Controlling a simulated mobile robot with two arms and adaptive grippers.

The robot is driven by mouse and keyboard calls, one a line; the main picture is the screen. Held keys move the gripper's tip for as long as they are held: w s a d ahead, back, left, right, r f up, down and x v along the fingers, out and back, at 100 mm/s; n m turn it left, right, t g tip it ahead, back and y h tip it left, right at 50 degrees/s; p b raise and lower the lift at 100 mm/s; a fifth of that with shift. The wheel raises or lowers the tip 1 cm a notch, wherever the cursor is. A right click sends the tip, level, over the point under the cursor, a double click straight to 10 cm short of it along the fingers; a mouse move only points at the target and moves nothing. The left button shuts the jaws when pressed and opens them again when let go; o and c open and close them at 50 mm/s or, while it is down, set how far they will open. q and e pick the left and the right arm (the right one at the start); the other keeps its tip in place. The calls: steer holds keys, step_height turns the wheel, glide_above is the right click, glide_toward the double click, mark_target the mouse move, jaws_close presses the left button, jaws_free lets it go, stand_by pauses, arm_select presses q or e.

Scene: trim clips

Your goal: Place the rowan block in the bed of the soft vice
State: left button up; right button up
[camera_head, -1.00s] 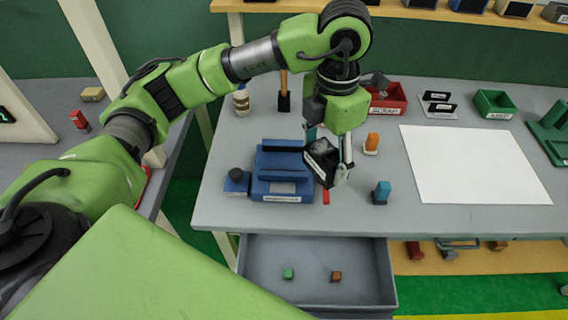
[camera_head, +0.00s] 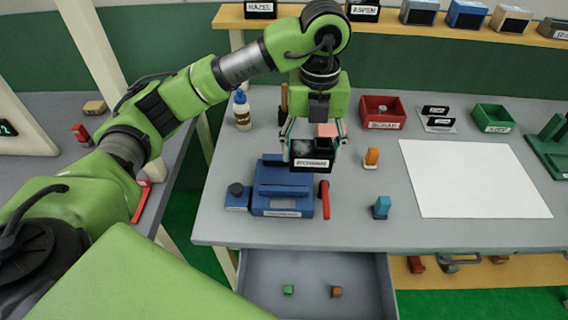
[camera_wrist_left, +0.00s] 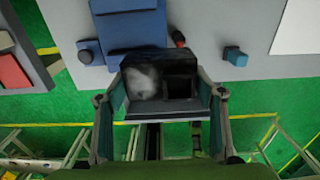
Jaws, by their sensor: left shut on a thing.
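The blue vice (camera_head: 284,197) stands near the table's front left, with a low bed between raised blue walls and a small label on its front. My left gripper (camera_head: 313,150) is shut on a dark box (camera_head: 312,164) with a white label, above and slightly behind the vice. The label is too blurred to read surely. In the left wrist view the dark box (camera_wrist_left: 180,87) has two recesses, with something pale in the left one. I cannot tell which thing is the rowan block. My right gripper is not in view.
A red rod (camera_head: 324,199) is right of the vice. A red bin (camera_head: 383,112) is behind. An open drawer (camera_head: 262,290) holds two small blocks.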

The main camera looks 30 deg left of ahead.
arm_select(q)
steer(key=a+f, duration=0.1)
steer(key=a, duration=0.1)
steer(key=a+f+p, duration=0.1)
steer(key=f, duration=0.1)
steer(key=a+f, duration=0.2)
steer(key=shift+w+a+p, duration=0.3)
steer(key=shift+w+p, duration=0.05)
steer(key=shift+p, duration=0.05)
steer(key=shift+w+a+f, duration=0.1)
steer(key=shift+a+f, duration=0.3)
steer(key=shift+f, duration=0.15)
steer(key=f, duration=0.1)
steer(key=f+p, duration=0.2)
steer(key=shift+a, duration=0.25)
steer(key=shift+f, duration=0.4)
steer(key=shift+f, duration=0.15)
steer(key=o, duration=1.2)
